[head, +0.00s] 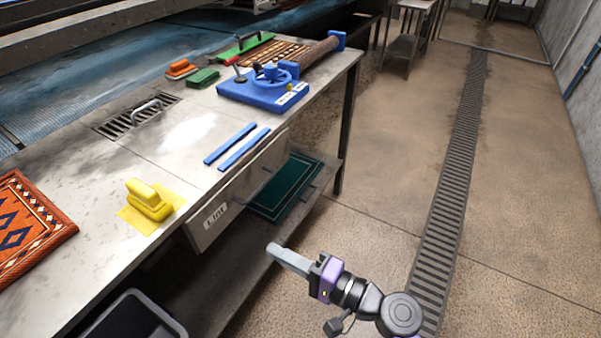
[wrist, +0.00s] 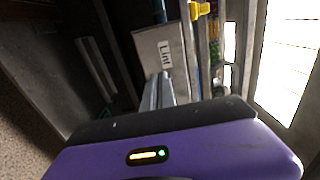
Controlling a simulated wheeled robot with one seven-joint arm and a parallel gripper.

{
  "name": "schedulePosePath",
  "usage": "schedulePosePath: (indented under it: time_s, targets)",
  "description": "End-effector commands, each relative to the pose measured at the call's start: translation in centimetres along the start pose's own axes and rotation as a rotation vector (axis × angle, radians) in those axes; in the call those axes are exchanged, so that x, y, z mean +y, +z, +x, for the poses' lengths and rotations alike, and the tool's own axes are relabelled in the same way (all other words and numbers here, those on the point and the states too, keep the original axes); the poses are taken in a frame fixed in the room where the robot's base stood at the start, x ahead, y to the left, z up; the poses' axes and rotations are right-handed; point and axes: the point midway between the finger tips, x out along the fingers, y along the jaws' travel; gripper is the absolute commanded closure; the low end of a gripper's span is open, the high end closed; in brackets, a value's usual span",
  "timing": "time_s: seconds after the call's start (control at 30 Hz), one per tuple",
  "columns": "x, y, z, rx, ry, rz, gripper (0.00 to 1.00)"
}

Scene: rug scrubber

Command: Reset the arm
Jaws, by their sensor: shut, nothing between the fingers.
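My gripper (head: 272,247) is in the head view at lower middle, reaching left in front of the workbench. Its grey fingers are together and hold nothing. In the wrist view the fingers (wrist: 158,90) point toward the drawer labelled "Lint" (wrist: 163,50). In the head view this drawer front (head: 215,216) is under the bench top, up and left of the fingers, apart from them. My purple wrist housing fills the bottom of the wrist view.
The metal workbench (head: 185,135) holds a yellow scrubber (head: 149,197), two blue strips (head: 230,143), a blue device (head: 265,90) and a patterned rug (head: 30,225). A green mat (head: 287,187) lies on the lower shelf. A dark bin (head: 130,318) stands at lower left. The floor at right is clear, with a drain grate (head: 455,180).

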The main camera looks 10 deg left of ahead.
Motion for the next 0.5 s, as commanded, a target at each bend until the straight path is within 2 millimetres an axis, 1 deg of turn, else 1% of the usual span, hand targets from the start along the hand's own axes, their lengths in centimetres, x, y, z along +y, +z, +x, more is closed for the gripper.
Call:
schedulePosePath:
  time_s: [0.13,0.2,0.27,0.37,0.4,0.47,0.5]
  targets:
    - [0.0,-0.1,0.0,0.003,-0.001,-0.003,1.0]
    - [0.0,-0.6,0.0,0.023,0.0,-0.009,1.0]
    - [0.2,-1.5,0.0,0.061,0.015,-0.032,1.0]
    - [-0.3,-4.0,-0.4,0.165,0.053,-0.126,1.0]
    - [-0.1,-4.8,-1.0,0.213,0.077,-0.168,1.0]
    - [0.3,-5.7,-2.2,0.291,0.118,-0.229,1.0]
    - [0.6,-6.2,-3.3,0.345,0.148,-0.269,1.0]
